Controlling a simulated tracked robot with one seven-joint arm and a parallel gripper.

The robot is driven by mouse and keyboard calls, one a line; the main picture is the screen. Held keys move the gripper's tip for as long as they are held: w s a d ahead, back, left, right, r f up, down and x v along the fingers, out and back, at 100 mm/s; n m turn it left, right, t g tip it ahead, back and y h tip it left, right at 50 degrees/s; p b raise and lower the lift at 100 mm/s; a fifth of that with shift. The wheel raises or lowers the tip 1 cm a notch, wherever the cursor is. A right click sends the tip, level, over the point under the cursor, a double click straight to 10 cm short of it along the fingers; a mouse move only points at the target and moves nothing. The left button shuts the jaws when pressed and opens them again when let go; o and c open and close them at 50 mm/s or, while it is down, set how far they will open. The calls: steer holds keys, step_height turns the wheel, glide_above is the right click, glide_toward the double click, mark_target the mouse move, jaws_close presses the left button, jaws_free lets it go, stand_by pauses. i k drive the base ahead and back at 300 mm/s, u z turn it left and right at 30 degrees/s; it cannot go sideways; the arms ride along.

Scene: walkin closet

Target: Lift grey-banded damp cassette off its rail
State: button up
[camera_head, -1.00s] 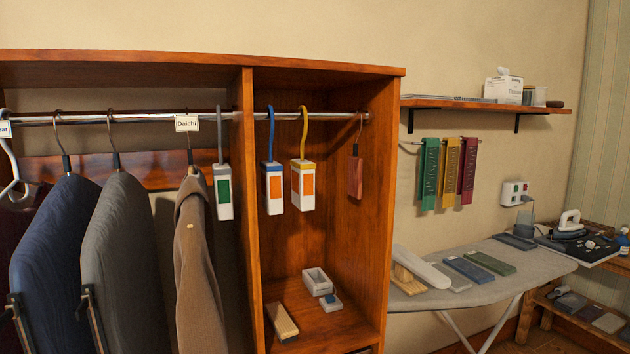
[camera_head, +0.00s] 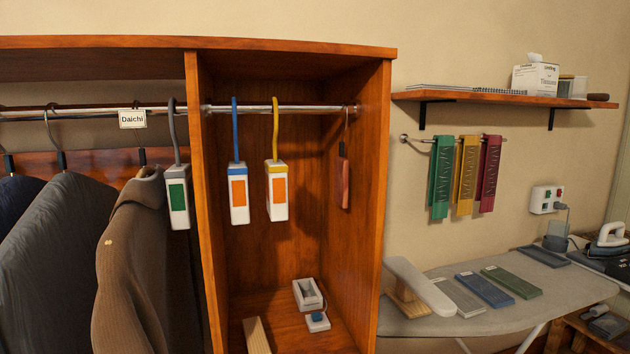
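The grey-banded cassette (camera_head: 177,197) is white with a green panel and a grey hook. It hangs upright from the left rail (camera_head: 75,113), just left of the wooden divider and right of the brown coat. A blue-banded cassette (camera_head: 238,193) and a yellow-banded cassette (camera_head: 277,190), both with orange panels, hang from the right rail (camera_head: 310,108) inside the open compartment. My gripper is not in view.
A brown coat (camera_head: 145,265) and dark garments (camera_head: 60,255) crowd the left. The divider (camera_head: 207,220) stands beside the grey-banded cassette. A reddish block (camera_head: 343,180) hangs at right. An ironing board (camera_head: 400,322) and wall shelf (camera_head: 480,97) lie further right.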

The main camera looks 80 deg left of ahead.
mark_target(178, 177)
steer(key=z, duration=0.05)
steer(key=k, duration=2.85)
steer(key=u, duration=1.2)
steer(key=i, duration=1.05)
steer(key=z, duration=0.05)
